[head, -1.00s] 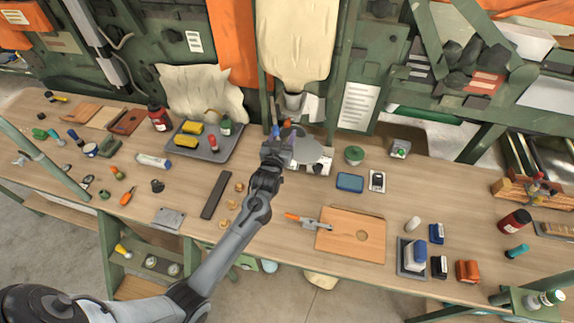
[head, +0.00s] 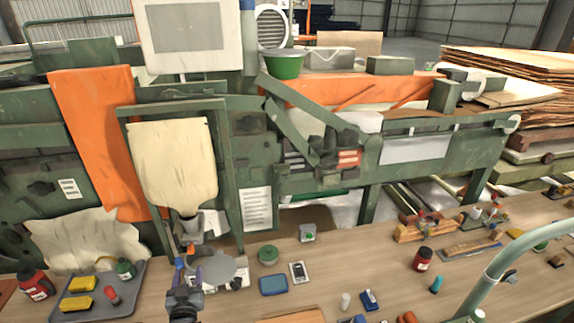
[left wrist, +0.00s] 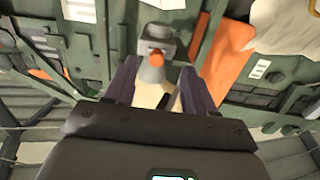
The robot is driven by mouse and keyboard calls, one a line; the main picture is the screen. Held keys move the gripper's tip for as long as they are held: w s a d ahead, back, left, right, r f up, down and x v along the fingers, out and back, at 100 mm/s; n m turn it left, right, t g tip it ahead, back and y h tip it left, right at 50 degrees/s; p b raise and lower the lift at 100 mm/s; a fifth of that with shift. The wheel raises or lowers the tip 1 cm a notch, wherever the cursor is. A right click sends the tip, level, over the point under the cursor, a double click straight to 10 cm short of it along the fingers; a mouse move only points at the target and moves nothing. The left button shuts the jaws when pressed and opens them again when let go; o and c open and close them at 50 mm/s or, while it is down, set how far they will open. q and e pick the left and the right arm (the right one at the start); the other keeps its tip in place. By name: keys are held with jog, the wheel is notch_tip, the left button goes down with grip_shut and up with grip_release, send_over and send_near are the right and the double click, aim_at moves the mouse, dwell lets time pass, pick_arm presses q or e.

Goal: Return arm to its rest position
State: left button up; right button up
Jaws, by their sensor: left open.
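Most of my left arm is below the head frame. My right arm is not in view.
Green machinery with a cream hanging sheet (head: 172,165) rises behind. A pale post (head: 505,265) stands at right.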

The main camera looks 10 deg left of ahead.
pick_arm(q)
jog(key=s+d+f+m+g+h, duration=0.1)
jog(key=s+d+f+m+h, duration=0.15)
jog(key=s+f, duration=0.35)
jog(key=s+d+f+m+g+h, duration=0.1)
jog(key=s+d+f, duration=0.25)
jog(key=s, duration=0.45)
jog(key=s+d+r+m+g+h, duration=0.1)
jog(key=s+d+r+g, duration=0.1)
jog(key=s+d+g, duration=0.35)
jog(key=s+d+r+m+g+h+p, duration=0.1)
jog(key=s+d+r+g+h, duration=0.1)
jog(key=s, duration=0.6)
jog(key=s+d+r+m+g+h, duration=0.1)
jog(key=s+d+r+g, duration=0.2)
jog(key=s, duration=0.4)
notch_tip(320, 180, up, 26)
jog(key=d+p, duration=0.1)
jog(key=p, duration=2.6)
jog(key=shift+d+f, duration=0.15)
jog(key=shift+f, duration=0.1)
